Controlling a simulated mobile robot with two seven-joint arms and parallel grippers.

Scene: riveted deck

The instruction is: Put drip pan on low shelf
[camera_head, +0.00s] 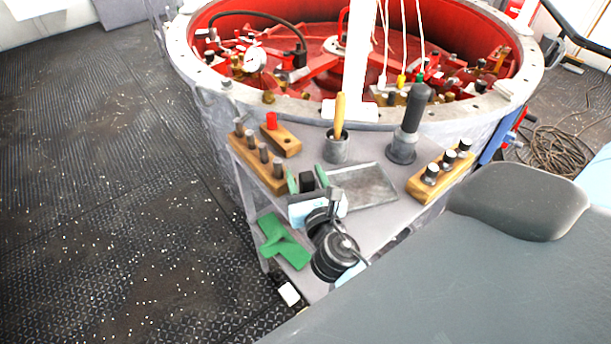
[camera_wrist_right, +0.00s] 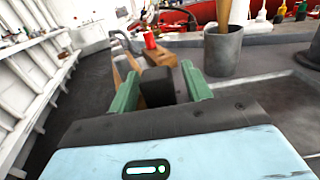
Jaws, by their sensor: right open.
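The drip pan (camera_head: 372,188) is a shallow grey rectangular tray lying flat on the top of the grey stand (camera_head: 388,222). Its edge shows at the right of the wrist view (camera_wrist_right: 285,92). My right gripper (camera_head: 307,181) has green fingers and is open, just left of the pan and apart from it. Its green fingers also show in the wrist view (camera_wrist_right: 160,88), with no pan between them. The low shelf (camera_head: 312,284) shows partly below the top, with a green three-armed piece (camera_head: 283,243) over it. My right wrist hides part of the stand. My left gripper is not seen.
Behind the pan stand a metal cup with a wooden handle (camera_head: 337,148) and a dark-handled tool (camera_head: 406,135). Wooden blocks with pegs sit at left (camera_head: 262,162) and right (camera_head: 441,172). A big red-lined ring (camera_head: 205,75) rises behind. The floor at left is clear.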

